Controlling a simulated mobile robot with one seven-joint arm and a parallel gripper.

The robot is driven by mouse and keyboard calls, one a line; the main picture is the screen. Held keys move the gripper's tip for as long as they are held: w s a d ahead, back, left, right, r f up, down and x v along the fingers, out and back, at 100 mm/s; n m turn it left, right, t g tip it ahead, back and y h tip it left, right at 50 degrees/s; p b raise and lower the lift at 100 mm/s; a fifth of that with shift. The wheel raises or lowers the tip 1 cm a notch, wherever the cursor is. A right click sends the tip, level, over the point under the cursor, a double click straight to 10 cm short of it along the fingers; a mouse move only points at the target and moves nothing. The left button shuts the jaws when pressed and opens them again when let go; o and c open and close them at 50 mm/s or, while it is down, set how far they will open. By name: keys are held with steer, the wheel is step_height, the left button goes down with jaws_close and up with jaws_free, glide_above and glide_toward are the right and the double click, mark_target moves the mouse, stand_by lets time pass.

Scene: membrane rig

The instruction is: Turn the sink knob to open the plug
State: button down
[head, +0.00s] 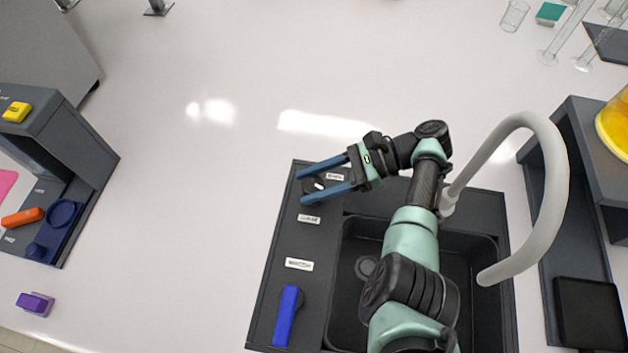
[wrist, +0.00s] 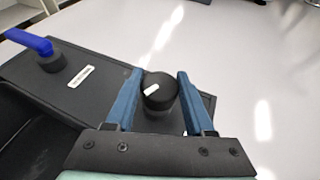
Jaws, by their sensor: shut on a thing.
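The sink knob (head: 312,188) is a round black dial with a white mark, on the far left part of the dark sink unit. It also shows in the wrist view (wrist: 161,98), with the white mark on its top, left of its middle. My gripper (head: 301,187) has one blue finger on each side of the knob and is shut on it; in the wrist view the fingers (wrist: 160,74) flank it. The round plug (head: 366,267) lies in the black basin (head: 347,305). I cannot tell whether it is open.
A blue lever (head: 287,316) sits on the unit's near left part, with white labels (head: 299,264) between. A grey curved faucet (head: 555,180) arches on the right. A dark shelf rig (head: 80,150) stands left. The white counter (head: 190,220) between is mostly clear.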

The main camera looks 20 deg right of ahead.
mark_target(313, 183)
steer(key=shift+w+f+n+g+b, duration=0.15)
steer(key=shift+f+n+g+b, duration=0.05)
steer(key=shift+n+g+b, duration=0.9)
steer(key=shift+b, duration=0.4)
steer(key=shift+r+n+g+b, duration=0.1)
steer(key=shift+n+g+b, duration=0.3)
steer(key=shift+g+b, duration=0.25)
steer(key=shift+c, duration=1.4)
jaws_free()
steer(key=shift+r, duration=0.2)
step_height(313, 183, up, 10)
steer(key=p, duration=0.9)
steer(key=shift+f+p, duration=0.1)
steer(key=shift+p, duration=0.2)
steer(key=shift+f, duration=0.1)
